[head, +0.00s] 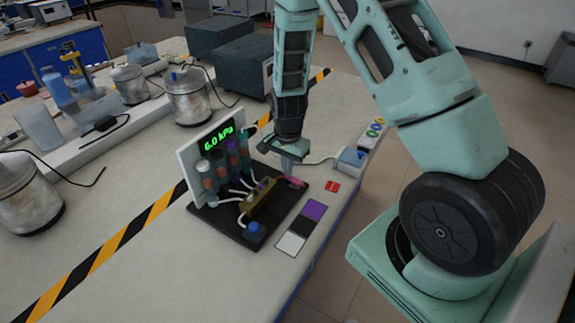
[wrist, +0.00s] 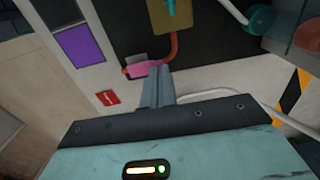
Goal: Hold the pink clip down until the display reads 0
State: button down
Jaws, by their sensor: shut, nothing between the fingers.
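The pink clip (head: 292,182) sits at the right end of the black board, on a red tube; it also shows in the wrist view (wrist: 143,69). The display (head: 218,138) on the upright white panel reads 6.0 kPa in green. My gripper (head: 288,166) is shut and empty, pointing down over the clip. In the wrist view my fingertips (wrist: 156,72) overlap the clip's right part. I cannot tell whether they touch it or press it down.
The black board (head: 218,220) carries a brass manifold (head: 262,198), white tubes and a blue knob (head: 254,231). Coloured tubes stand before the panel. Purple, black and white cards (head: 291,244) and a red tag (head: 332,187) lie right of it. A blue-white device (head: 351,160) stands behind.

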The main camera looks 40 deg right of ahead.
jog(key=shift+w+p, duration=0.1)
jog(key=shift+p, duration=0.2)
jog(key=shift+w+a+f+g+p, duration=0.1)
jog(key=shift+f+g+p, duration=0.1)
jog(key=shift+g+p, duration=0.2)
jog(key=shift+f, duration=0.15)
jog(key=shift+s, duration=0.3)
dwell(2.0)
jog(key=shift+w, duration=0.2)
dwell(2.3)
jog(key=shift+s, duration=0.1)
jog(key=shift+s+d+r, duration=0.3)
jog(key=shift+s+r, duration=0.05)
jog(key=shift+s, duration=0.25)
